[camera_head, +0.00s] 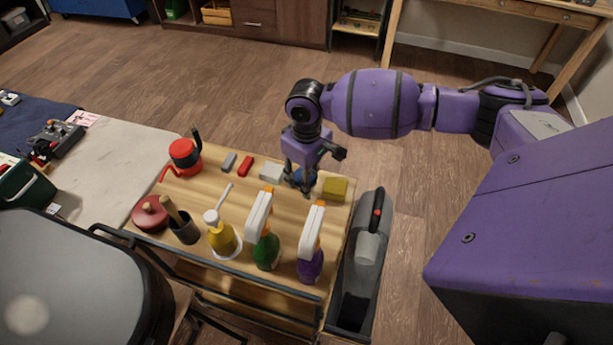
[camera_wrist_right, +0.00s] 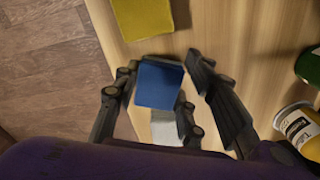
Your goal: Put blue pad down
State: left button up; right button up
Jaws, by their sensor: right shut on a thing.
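The blue pad (camera_wrist_right: 159,84) is between the fingers of my right gripper (camera_wrist_right: 160,95) in the right wrist view. In the head view the right gripper (camera_head: 301,184) is over the far right part of the wooden cart top (camera_head: 205,192), and the blue pad (camera_head: 304,175) shows only partly behind its fingers. The gripper is shut on the pad. I cannot tell whether the pad touches the cart top. My left gripper is not in view.
A yellow sponge (camera_head: 335,189) lies right of the gripper and a white block (camera_head: 271,173) left of it. Red (camera_head: 246,166) and grey (camera_head: 229,161) blocks lie farther left. Spray bottles, one green (camera_head: 267,251) and one purple (camera_head: 310,265), stand in front. A handheld vacuum (camera_head: 369,245) is at the right.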

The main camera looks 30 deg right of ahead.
jog(key=shift+f, duration=0.1)
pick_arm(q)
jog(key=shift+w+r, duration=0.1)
pick_arm(e)
jog(key=o, duration=1)
jog(key=shift+f, duration=0.1)
pick_arm(q)
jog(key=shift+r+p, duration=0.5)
jog(key=shift+p, duration=0.1)
pick_arm(e)
notch_tip(320, 180, up, 12)
jog(key=shift+r, duration=0.2)
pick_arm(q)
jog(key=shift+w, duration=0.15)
